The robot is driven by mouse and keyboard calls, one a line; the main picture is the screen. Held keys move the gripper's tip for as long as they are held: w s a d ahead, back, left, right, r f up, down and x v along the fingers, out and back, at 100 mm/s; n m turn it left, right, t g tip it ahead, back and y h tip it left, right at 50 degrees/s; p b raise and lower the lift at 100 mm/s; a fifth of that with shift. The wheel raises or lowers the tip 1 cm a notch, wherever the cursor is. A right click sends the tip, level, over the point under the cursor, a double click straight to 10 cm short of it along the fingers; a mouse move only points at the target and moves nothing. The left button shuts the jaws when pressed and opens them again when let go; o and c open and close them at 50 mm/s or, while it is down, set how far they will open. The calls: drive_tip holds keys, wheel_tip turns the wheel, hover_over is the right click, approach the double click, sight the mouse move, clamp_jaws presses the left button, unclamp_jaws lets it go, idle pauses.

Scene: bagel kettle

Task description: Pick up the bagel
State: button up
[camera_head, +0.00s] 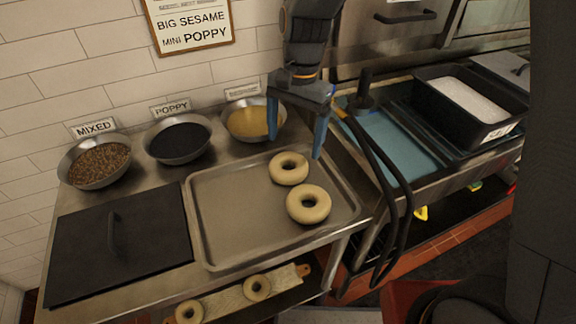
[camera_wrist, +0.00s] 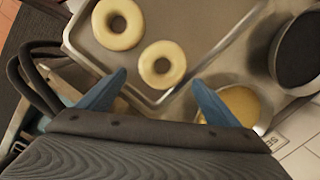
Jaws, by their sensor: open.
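Two pale, ring-shaped bagels lie flat on a metal tray (camera_head: 228,228). The far bagel (camera_head: 289,168) sits near the tray's back right edge, and the near bagel (camera_head: 308,204) sits at its right side. In the wrist view the far bagel (camera_wrist: 161,64) is closer to my fingers than the near bagel (camera_wrist: 118,24). My gripper (camera_head: 296,128) is above the counter, at the back right of the tray, pointing down. Its two blue fingers are spread with nothing between them, apart from both bagels. The wrist view shows the spread fingertips (camera_wrist: 156,80) too.
Bowls of mixed topping (camera_head: 99,163), poppy (camera_head: 178,139) and pale seeds (camera_head: 252,121) line the back wall. A black lid (camera_head: 120,245) lies left of the tray. More bagels sit on a board (camera_head: 225,303) below. A black bin (camera_head: 465,105) stands right.

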sight(289, 161)
drive_tip(key=shift+s+a+f+p, duration=0.15)
drive_tip(key=shift+f+p, duration=0.3)
drive_tip(key=shift+f, duration=0.85)
drive_tip(key=shift+s+a+f+p, duration=0.15)
drive_tip(key=shift+f+p, duration=0.25)
drive_tip(key=shift+f, duration=0.85)
drive_tip(key=shift+a+f+p, duration=0.25)
drive_tip(key=shift+f+p, duration=0.2)
drive_tip(key=shift+f, duration=0.85)
drive_tip(key=c, duration=0.7)
drive_tip(key=shift+c, duration=0.2)
drive_tip(key=shift+r, duration=0.1)
wheel_tip(289, 161, up, 10)
drive_tip(key=b, duration=0.2)
drive_tip(key=shift+s, duration=0.15)
